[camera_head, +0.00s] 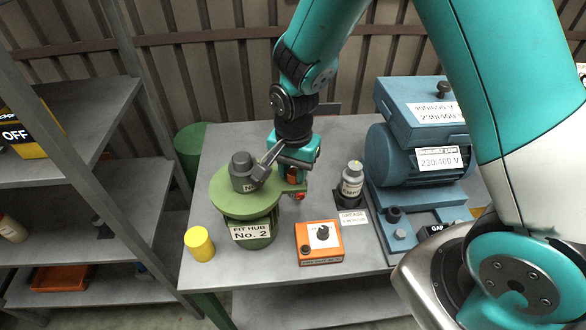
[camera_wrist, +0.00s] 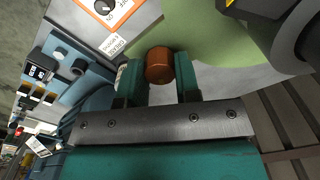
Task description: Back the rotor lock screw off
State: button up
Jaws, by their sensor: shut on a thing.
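My gripper (camera_head: 292,178) is at the right side of the green hub stand, beside the arm that sticks out from it. In the wrist view its two teal fingers are shut on a round orange-brown knob, which I take to be the rotor lock screw (camera_wrist: 159,66). The green hub stand (camera_head: 247,205) has a wide round plate and a label reading "FIT HUB No. 2". A dark grey hub part (camera_head: 243,172) sits on top of the plate. The screw's shank and thread are hidden.
An orange box with a knob (camera_head: 318,243) stands in front on the grey table (camera_head: 222,143). A grease bottle (camera_head: 352,181) and a blue motor (camera_head: 424,150) are to the right. A yellow cylinder (camera_head: 199,244) stands at the front left edge.

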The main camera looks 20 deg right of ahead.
jog(key=shift+n, duration=0.3)
jog(key=n, duration=0.4)
jog(key=shift+n+b, duration=0.35)
jog(key=shift+n, duration=0.05)
jog(key=n, duration=1)
jog(key=shift+n+b, duration=0.4)
jog(key=n, duration=0.5)
jog(key=shift+w, duration=0.1)
jog(key=shift+n, duration=0.3)
jog(key=o, duration=0.9)
jog(key=shift+r, duration=0.15)
